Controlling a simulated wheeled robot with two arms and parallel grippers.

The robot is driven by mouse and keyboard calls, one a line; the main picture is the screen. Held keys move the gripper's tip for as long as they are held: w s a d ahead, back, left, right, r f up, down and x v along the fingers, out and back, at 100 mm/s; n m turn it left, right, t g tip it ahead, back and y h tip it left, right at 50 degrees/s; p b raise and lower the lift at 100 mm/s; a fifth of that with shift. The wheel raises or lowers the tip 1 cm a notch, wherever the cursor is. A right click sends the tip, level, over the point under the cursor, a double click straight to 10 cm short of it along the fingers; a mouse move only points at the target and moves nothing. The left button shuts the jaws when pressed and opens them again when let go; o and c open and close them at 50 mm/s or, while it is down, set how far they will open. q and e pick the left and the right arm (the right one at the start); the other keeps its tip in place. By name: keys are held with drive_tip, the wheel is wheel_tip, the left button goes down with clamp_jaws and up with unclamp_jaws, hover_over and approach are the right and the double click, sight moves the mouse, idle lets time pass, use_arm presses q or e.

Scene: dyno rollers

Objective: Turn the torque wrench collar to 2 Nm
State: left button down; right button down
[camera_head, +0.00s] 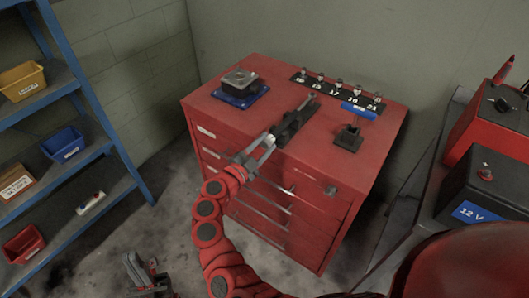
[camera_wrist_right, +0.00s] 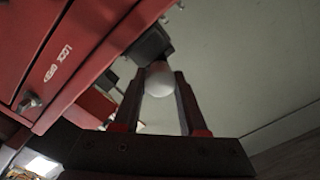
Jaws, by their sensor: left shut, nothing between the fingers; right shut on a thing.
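The torque wrench (camera_head: 309,103) lies near the middle of the red cabinet top, held in a dark block (camera_head: 294,122). Its near end points over the front edge. My right gripper (camera_head: 265,146) is shut on that near end, the collar. In the right wrist view the collar (camera_wrist_right: 160,80) is a pale rounded piece between the two fingertips, with the dark block behind it. No scale or number on the collar is legible. My left gripper (camera_head: 138,268) is low at the lower left, away from the cabinet, shut and empty.
On the red cabinet (camera_head: 225,112) stand a grey device on a blue base (camera_head: 240,88), a row of sockets on a numbered black strip (camera_head: 338,90), a small black holder (camera_head: 348,138) and a blue-handled tool (camera_head: 358,111). A blue shelf (camera_head: 95,120) with bins is left; a 12 V battery (camera_head: 485,185) is right.

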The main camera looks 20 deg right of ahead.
drive_tip(key=m+b, duration=0.1)
drive_tip(key=b, duration=0.1)
drive_tip(key=m+b, duration=0.1)
drive_tip(key=m, duration=0.1)
drive_tip(key=shift+f+b, duration=0.3)
drive_tip(key=shift+b, duration=0.1)
drive_tip(key=shift+r+m+b, duration=0.25)
drive_tip(key=shift+m+b, duration=1.1)
drive_tip(key=shift+m, duration=0.25)
drive_tip(key=shift+c, duration=2.2)
unclamp_jaws()
